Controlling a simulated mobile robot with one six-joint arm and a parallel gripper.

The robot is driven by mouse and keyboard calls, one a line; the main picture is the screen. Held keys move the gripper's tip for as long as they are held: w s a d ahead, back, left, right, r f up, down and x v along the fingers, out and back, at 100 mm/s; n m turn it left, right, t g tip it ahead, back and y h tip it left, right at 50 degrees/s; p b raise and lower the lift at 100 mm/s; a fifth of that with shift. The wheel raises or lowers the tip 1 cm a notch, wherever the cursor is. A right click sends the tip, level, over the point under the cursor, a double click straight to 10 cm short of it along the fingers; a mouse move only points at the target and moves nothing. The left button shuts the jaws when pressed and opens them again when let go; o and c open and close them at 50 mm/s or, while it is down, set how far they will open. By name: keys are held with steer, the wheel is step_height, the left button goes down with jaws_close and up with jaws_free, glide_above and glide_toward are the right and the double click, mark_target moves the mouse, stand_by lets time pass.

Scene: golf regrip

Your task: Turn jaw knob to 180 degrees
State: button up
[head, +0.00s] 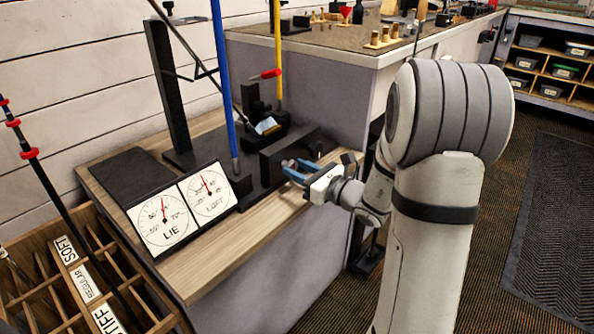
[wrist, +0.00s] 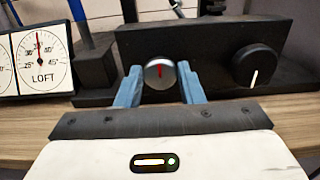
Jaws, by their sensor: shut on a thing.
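A round silver knob (wrist: 160,73) with a red line on its face is on the front of a black block (wrist: 215,50). Its red line stands about vertical. No label on it is readable. My gripper (wrist: 159,76) has one blue finger on each side of the knob and is shut on it. In the head view my gripper (head: 293,169) reaches the front of the black block (head: 290,152) from the right, and the silver knob is hidden there. A larger black knob (wrist: 256,66) with a white line pointing down is to the right, apart from my fingers.
A LIE dial (head: 163,218) and a LOFT dial (head: 208,193) stand left of the block on the wooden bench (head: 195,285). A blue shaft (head: 223,80) and a yellow shaft (head: 278,50) rise behind. A sorting box (head: 75,270) with compartments is at lower left.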

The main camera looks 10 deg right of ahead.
steer(key=shift+c, duration=1.4)
steer(key=shift+a, duration=0.35)
steer(key=shift+c, duration=0.6)
steer(key=shift+d, duration=0.2)
steer(key=shift+p, duration=0.4)
